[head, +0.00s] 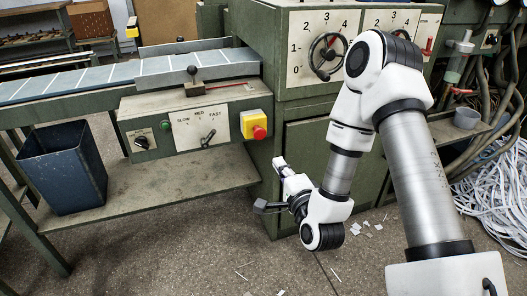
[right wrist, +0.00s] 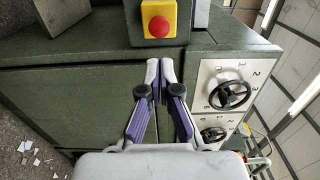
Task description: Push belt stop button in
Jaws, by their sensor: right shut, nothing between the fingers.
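The belt stop button is a red mushroom button (head: 259,132) on a yellow box (head: 247,118) at the right end of the belt's control panel. In the right wrist view the red button (right wrist: 159,27) and yellow box (right wrist: 147,9) lie just beyond the fingertips, near the top. My right gripper (head: 279,162) is in front of the green cabinet, below and slightly right of the button in the head view. In the right wrist view my right gripper (right wrist: 160,66) has its fingers together and empty. A gap shows between fingertips and button. My left gripper is out of view.
The control panel (head: 184,132) has a speed lever, a black knob and a green button left of the box. A blue bin (head: 63,168) stands on the lower shelf (head: 150,192). Handwheels (head: 327,56) are on the cabinet. Paper strips (head: 497,190) lie at the right.

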